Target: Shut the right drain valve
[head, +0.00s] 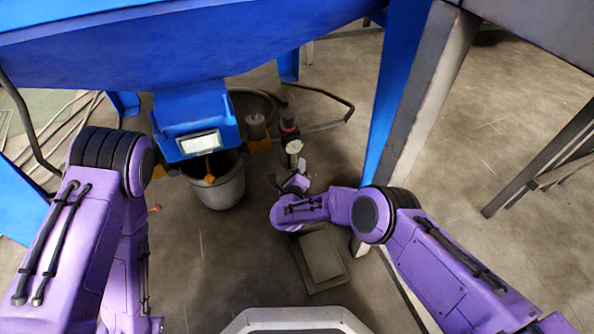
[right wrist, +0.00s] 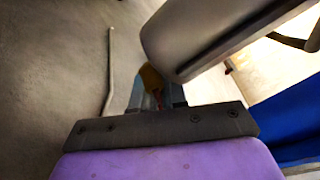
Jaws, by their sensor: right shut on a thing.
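The right drain valve shows in the head view as a pale upright pipe end (head: 294,147) with a small orange handle (head: 302,164) beside it. My right gripper (head: 296,182) is just below this handle. In the right wrist view, my right gripper (right wrist: 157,94) is shut on the yellow-orange valve handle (right wrist: 152,78), which sits between the fingers. A large grey cylinder (right wrist: 215,35) lies close past the fingers and hides part of the handle. The handle's exact angle is hard to tell. My left arm is at the left, but its gripper is not in view.
A grey bucket (head: 218,187) stands under a blue box (head: 195,118), with another orange handle (head: 209,168) above it. A blue and grey post (head: 403,100) rises right of the valve. A dark flat plate (head: 319,258) lies on the floor below my right gripper.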

